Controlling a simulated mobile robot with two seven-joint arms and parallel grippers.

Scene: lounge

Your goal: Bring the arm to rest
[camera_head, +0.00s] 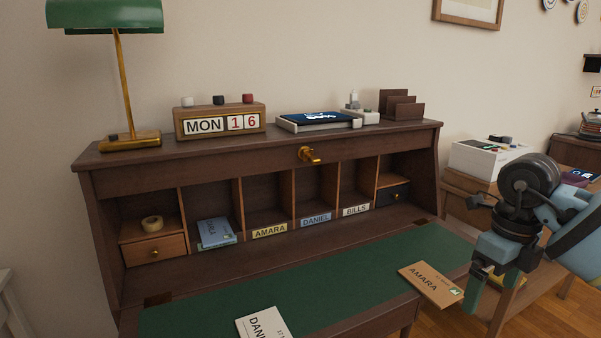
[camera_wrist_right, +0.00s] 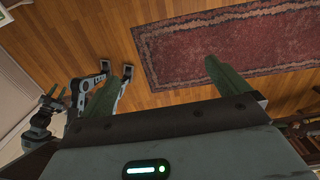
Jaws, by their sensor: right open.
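My right gripper (camera_head: 488,288) hangs at the right of the head view, past the right end of the green desk top (camera_head: 350,275). It sits just right of a brown envelope marked AMARA (camera_head: 428,285), and I cannot tell from this view how far apart they are. In the right wrist view the gripper (camera_wrist_right: 160,88) has its two green fingers wide apart with nothing between them, over wood floor and a red rug (camera_wrist_right: 220,40). My left gripper does not show in the head view.
A white envelope marked DAN (camera_head: 262,324) lies at the front desk edge. The dark wooden desk (camera_head: 270,160) has pigeonholes, with blue mail (camera_head: 216,232) in one. A green lamp (camera_head: 118,75) stands on top. A white box (camera_head: 487,158) is on a side table behind my right arm.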

